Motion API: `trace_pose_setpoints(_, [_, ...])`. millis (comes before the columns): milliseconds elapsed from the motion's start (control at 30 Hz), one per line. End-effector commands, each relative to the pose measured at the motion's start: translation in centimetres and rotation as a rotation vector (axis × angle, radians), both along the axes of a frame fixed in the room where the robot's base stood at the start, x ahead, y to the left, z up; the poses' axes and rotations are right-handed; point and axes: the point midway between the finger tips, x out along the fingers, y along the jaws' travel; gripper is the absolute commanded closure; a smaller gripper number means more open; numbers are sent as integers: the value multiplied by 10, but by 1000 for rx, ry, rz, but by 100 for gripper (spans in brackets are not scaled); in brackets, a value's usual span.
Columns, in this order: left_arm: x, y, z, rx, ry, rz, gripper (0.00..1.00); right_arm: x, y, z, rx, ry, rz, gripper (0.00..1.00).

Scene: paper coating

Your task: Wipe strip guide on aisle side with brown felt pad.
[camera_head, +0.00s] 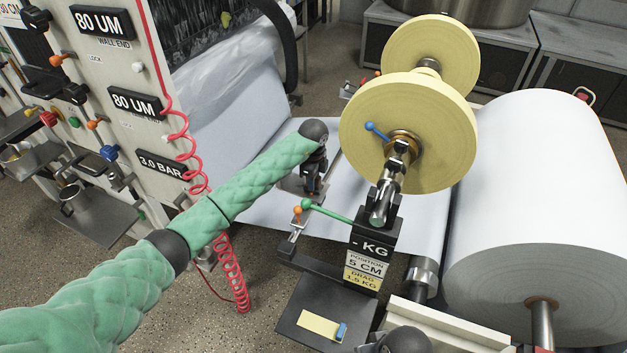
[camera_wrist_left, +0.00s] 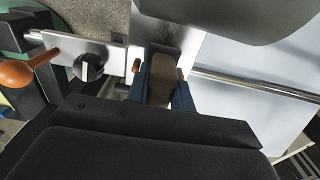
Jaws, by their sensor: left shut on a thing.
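My left gripper (camera_wrist_left: 161,92) is shut on a brown felt pad (camera_wrist_left: 162,78), held between its blue fingers in the left wrist view. In the head view this gripper (camera_head: 312,188) points down at the left edge of the white web, left of the yellow rolls. A bright metal plate, seemingly the strip guide (camera_wrist_left: 170,36), lies just beyond the pad's tip. I cannot tell whether the pad touches it. In the head view the gripper and my arm mostly hide the pad and guide.
A metal bar with a black knob (camera_wrist_left: 90,67) and an orange handle (camera_wrist_left: 30,70) is close on the left. Yellow rolls (camera_head: 408,135), a green lever (camera_head: 325,212) and a large white roll (camera_head: 545,190) stand right. A red coiled hose (camera_head: 230,270) hangs left.

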Motion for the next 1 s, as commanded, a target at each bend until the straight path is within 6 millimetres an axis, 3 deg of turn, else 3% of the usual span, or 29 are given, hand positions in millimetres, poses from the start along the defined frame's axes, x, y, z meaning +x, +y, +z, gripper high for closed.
trace_pose_setpoints(500, [1, 1, -4, 0, 0, 0, 100, -2, 1, -2, 3, 4, -2, 100])
trace_pose_setpoints(1000, [9, 23, -4, 1, 1, 0, 100, -2, -3, -3, -6, 5, 3, 100])
